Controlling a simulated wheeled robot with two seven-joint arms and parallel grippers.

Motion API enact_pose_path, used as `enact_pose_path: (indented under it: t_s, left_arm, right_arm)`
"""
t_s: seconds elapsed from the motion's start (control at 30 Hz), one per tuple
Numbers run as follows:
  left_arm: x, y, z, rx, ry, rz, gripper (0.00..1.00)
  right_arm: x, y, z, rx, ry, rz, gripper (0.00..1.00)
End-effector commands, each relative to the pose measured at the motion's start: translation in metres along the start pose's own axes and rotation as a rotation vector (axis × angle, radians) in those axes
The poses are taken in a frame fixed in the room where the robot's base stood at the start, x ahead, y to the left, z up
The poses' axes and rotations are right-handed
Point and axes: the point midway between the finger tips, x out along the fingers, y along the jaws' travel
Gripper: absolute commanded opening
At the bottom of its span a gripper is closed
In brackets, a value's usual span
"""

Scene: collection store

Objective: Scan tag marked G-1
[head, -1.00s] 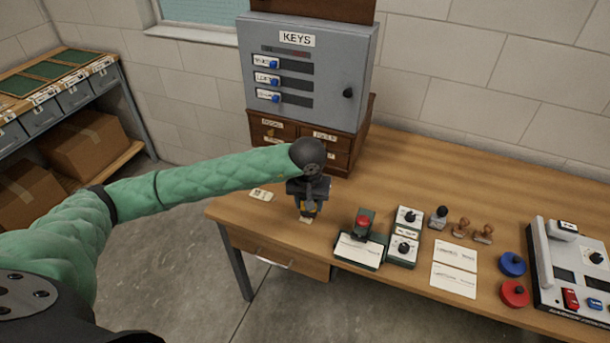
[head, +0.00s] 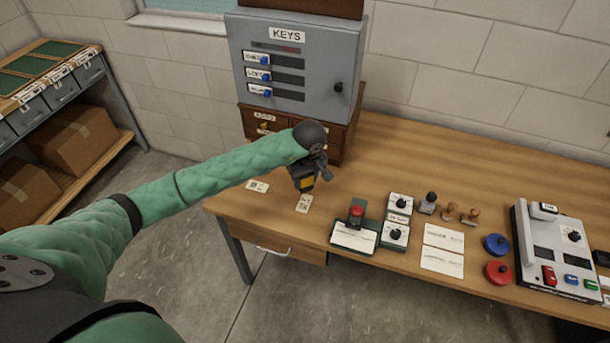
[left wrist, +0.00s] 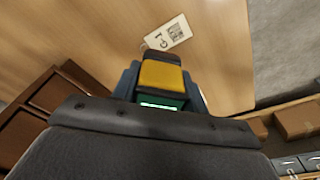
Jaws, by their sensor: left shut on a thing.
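My left gripper (head: 308,172) is shut on a dark scanner with a yellow part (head: 306,184), held above the front-left of the desk. In the left wrist view the scanner's yellow top (left wrist: 165,76) and a lit green strip (left wrist: 162,105) show. A pale tag (head: 303,203) lies flat on the desk just in front of the scanner, apart from it. In the left wrist view this tag (left wrist: 168,35) has a printed code and turned lettering that seems to read G-1. A second tag (head: 257,186) lies to the left, its lettering too small to read. My right gripper is out of view.
A grey key cabinet (head: 300,65) stands on brown drawers (head: 343,135) behind the gripper. A green stand with a red knob (head: 356,212), dials, stamps and cards lie to the right, before a grey console (head: 565,235). A shelf (head: 100,150) stands at far left.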

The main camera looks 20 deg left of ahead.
Motion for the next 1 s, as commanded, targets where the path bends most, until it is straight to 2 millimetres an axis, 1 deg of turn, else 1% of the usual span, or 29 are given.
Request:
enact_pose_path:
  t_s: [0.1, 0.3, 0.43, 0.7, 1.0]
  left_arm:
    - [0.013, 0.0, 0.003, 0.001, -0.003, -0.001, 0.29]
    - [0.031, -0.001, 0.005, 0.001, -0.003, -0.001, 0.29]
    - [0.038, 0.0, 0.005, 0.002, -0.001, 0.0, 0.29]
    - [0.045, -0.001, 0.006, 0.002, -0.001, 0.0, 0.29]
    - [0.045, 0.0, 0.006, 0.002, 0.0, 0.0, 0.29]
  right_arm:
    - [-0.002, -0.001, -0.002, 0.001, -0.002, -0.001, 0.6]
    - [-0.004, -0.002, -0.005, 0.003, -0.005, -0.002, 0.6]
    - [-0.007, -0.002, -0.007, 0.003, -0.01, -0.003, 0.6]
    - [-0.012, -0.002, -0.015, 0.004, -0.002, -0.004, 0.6]
    - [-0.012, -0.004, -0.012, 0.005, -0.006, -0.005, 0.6]
